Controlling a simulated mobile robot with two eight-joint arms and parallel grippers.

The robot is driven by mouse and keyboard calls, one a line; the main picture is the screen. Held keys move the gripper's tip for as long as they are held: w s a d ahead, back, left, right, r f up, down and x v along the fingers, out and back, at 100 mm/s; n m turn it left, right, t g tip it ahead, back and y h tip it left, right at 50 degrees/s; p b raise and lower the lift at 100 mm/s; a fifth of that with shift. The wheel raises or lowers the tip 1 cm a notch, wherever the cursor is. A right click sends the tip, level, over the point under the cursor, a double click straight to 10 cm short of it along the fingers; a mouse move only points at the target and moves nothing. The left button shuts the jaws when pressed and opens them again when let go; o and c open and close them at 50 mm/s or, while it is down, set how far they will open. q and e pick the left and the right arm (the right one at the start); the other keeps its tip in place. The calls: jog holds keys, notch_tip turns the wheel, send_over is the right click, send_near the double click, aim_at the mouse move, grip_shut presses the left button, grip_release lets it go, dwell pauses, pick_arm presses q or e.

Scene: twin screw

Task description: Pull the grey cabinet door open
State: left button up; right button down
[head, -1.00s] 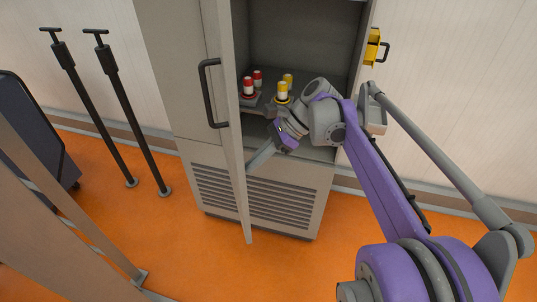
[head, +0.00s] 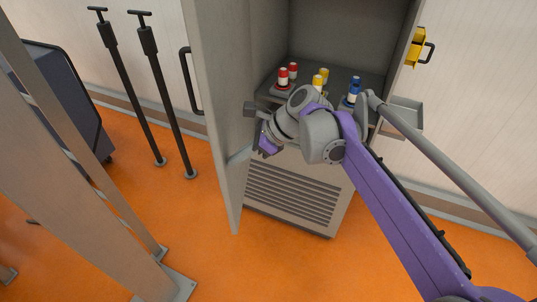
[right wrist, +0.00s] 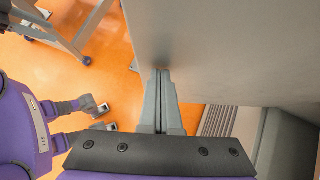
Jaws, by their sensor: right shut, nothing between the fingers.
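The grey cabinet door (head: 215,75) stands wide open to the left of the cabinet. Its dark handle (head: 186,82) shows on the outer side. My right gripper (head: 233,162) is shut and empty on the inner side of the door, with its fingertips at or very near the inner face. In the right wrist view the shut fingers (right wrist: 162,75) point at the door panel (right wrist: 230,45), which fills the upper right; whether they touch is hard to tell.
The cabinet's shelf (head: 297,68) holds several red, yellow and blue capped items. A vented panel (head: 290,195) lies below. Two black T-handled poles (head: 165,95) stand left of the door. A grey post (head: 80,170) stands front left. Orange floor is clear in front.

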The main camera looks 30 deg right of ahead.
jog(key=w+a+m+t+h, duration=0.1)
jog(key=w+a+m, duration=0.1)
jog(key=w+a, duration=1.1)
jog(key=a, duration=0.3)
jog(key=shift+w+a, duration=0.3)
jog(key=shift+d, duration=0.1)
